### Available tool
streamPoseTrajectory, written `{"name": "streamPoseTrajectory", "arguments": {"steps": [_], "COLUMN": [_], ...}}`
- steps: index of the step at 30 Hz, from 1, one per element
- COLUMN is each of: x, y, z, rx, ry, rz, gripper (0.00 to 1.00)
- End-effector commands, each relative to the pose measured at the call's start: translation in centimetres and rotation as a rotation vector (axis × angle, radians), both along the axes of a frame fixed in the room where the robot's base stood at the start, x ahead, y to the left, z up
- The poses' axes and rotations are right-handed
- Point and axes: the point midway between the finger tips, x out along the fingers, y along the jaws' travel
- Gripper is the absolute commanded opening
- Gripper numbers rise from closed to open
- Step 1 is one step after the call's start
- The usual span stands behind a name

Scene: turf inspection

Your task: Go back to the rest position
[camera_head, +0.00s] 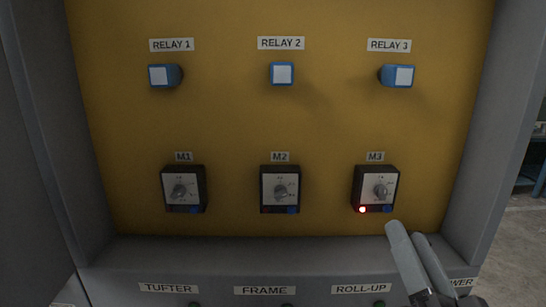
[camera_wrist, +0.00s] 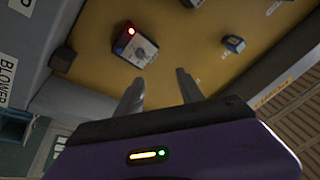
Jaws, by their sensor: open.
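My gripper (camera_head: 413,250) is at the lower right in the head view, in front of the cabinet's lower edge, below the M3 relay unit. Its two grey fingers point up and stand apart. In the wrist view my gripper (camera_wrist: 160,88) is open, with nothing between the fingers. The M3 unit (camera_head: 376,189) has a dial, a blue button and a lit red lamp; it also shows in the wrist view (camera_wrist: 135,47), beyond the fingertips and apart from them.
The yellow panel (camera_head: 230,130) also carries the M1 unit (camera_head: 184,189), the M2 unit (camera_head: 280,189) and blue buttons RELAY 1 (camera_head: 160,76), RELAY 2 (camera_head: 282,73) and RELAY 3 (camera_head: 402,76). Grey cabinet walls (camera_head: 495,130) frame it. Open floor (camera_head: 515,250) shows at right.

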Motion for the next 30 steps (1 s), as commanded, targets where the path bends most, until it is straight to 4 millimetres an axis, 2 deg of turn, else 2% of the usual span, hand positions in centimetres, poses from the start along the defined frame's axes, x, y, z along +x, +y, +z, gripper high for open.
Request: {"name": "streamPoseTrajectory", "arguments": {"steps": [1, 3, 8, 15, 22, 30], "x": [-0.9, -2.3, -6.0, -12.5, -19.8, -28.1], "y": [0.0, 0.0, -0.1, -0.4, -0.6, -0.7], "z": [-1.9, -3.9, -8.5, -14.8, -20.1, -25.4], "rx": [-0.065, -0.159, -0.340, -0.544, -0.654, -0.651], "ry": [0.012, 0.013, 0.034, 0.108, 0.236, 0.471], "rz": [-0.014, -0.037, -0.073, -0.103, -0.101, -0.062], "gripper": [0.45, 0.45, 0.45, 0.45, 0.45, 0.45]}}
